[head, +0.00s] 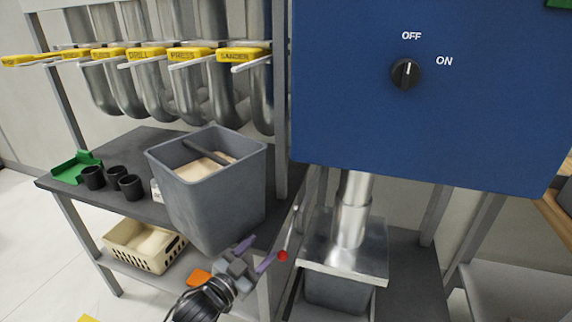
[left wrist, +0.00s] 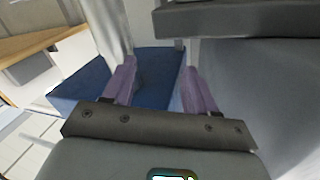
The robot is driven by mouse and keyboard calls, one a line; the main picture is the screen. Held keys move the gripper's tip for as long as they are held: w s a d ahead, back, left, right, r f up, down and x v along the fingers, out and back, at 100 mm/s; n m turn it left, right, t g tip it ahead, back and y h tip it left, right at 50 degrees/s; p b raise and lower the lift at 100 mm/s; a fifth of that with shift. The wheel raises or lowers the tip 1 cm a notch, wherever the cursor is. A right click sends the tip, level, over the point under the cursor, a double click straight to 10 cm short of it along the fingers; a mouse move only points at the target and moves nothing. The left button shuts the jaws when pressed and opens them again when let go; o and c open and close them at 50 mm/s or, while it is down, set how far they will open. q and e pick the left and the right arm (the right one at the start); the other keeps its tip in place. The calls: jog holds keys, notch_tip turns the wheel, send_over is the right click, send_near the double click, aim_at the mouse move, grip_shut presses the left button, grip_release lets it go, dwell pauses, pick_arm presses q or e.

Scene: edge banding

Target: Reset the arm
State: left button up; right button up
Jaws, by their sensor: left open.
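My left gripper (head: 256,253) is at the bottom centre of the head view, in front of the dark shelf and just below and right of the grey bin. Its purple fingers are apart with nothing between them. In the left wrist view the two fingers (left wrist: 160,88) are also spread and empty, with a blue surface beyond them. My right gripper is not in either view.
A grey bin (head: 220,205) stands on the dark shelf (head: 135,150). Black cups (head: 117,175) and a green tray (head: 75,165) are left of it. A blue panel (head: 430,125) with a knob (head: 406,73) hangs at right. A metal duct (head: 352,215) stands below it.

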pick_arm(q)
jog(key=s+a+f+n+g+y+p, duration=0.1)
jog(key=s+f+n+g+y+p, duration=0.15)
jog(key=s+p, duration=0.55)
jog(key=s+f+n+g+y+p, duration=0.1)
jog(key=s+f+n+g+p, duration=0.15)
jog(key=s+p, duration=0.55)
jog(key=s+a+r+n+g+y+p, duration=0.1)
jog(key=s+a+r+g+y+p, duration=0.3)
jog(key=s, duration=0.6)
jog(key=s+a+n+g+y, duration=0.1)
jog(key=s+a+g, duration=0.2)
jog(key=s+a, duration=0.5)
notch_tip(320, 180, up, 38)
jog(key=s+d+p, duration=0.2)
jog(key=p, duration=3.6)
jog(key=shift+s+d+f, duration=0.15)
jog(key=shift+d+f, duration=0.05)
